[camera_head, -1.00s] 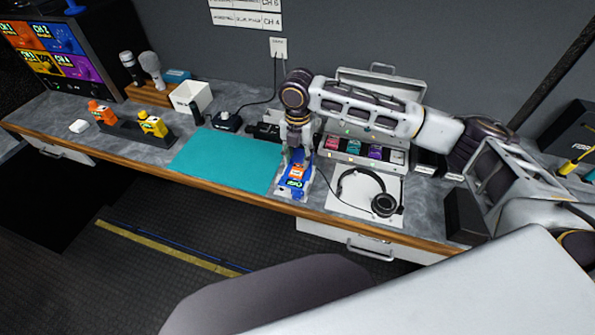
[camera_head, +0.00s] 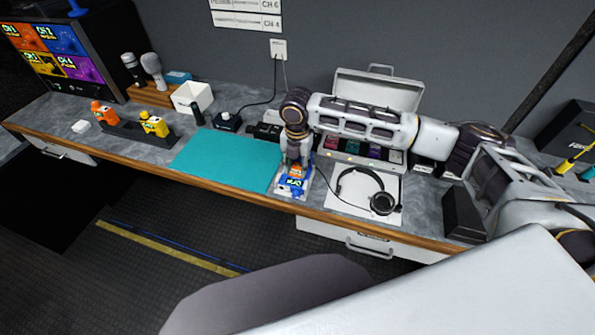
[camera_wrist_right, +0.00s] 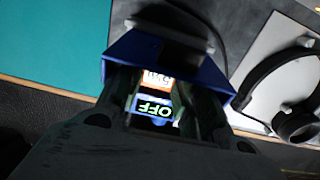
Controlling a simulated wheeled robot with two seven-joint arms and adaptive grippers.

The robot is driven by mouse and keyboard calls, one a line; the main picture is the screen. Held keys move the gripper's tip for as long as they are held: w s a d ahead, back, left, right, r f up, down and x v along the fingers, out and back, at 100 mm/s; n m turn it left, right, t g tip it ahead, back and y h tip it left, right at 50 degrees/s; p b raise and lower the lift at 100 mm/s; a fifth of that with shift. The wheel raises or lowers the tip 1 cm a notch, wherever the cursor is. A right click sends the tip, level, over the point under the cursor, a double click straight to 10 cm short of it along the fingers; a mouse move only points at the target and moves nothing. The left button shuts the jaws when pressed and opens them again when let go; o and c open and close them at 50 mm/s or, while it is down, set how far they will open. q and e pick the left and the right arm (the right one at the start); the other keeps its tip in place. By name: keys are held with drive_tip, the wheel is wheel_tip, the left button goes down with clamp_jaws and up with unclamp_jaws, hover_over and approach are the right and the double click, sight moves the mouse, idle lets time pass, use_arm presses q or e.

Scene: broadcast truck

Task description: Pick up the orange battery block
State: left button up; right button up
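An orange piece (camera_head: 297,170) shows on a blue unit (camera_head: 291,181) at the front edge of the counter. The right gripper (camera_head: 296,161) points down over it and hides part of both. In the right wrist view, the orange piece (camera_wrist_right: 158,79) and a green-lit "OFF" display lie between the fingers of the right gripper (camera_wrist_right: 158,98). Blue walls (camera_wrist_right: 128,50) stand around them. I cannot tell whether the fingers touch the orange piece. Another orange unit (camera_head: 104,112) stands in a black rack at the left. The left gripper is not in view.
A yellow unit (camera_head: 154,126) shares the black rack (camera_head: 128,130). A teal mat (camera_head: 225,160) lies clear left of the gripper. Headphones (camera_head: 381,200) lie on a white panel (camera_head: 343,206) to the right. An open case (camera_head: 378,90) stands behind my arm.

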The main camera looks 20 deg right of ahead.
sight(297, 169)
drive_tip(key=shift+s+d+f, duration=0.15)
drive_tip(key=shift+d+f, duration=0.1)
drive_tip(key=shift+f, duration=0.45)
drive_tip(key=c, duration=0.7)
drive_tip(key=shift+r, duration=0.55)
drive_tip(key=shift+c, duration=0.7)
drive_tip(key=r, duration=0.9)
drive_tip(key=shift+w+a+r, duration=0.1)
drive_tip(key=shift+w+r, duration=0.05)
drive_tip(key=shift+w, duration=0.2)
clamp_jaws()
drive_tip(key=shift+c, duration=0.2)
unclamp_jaws()
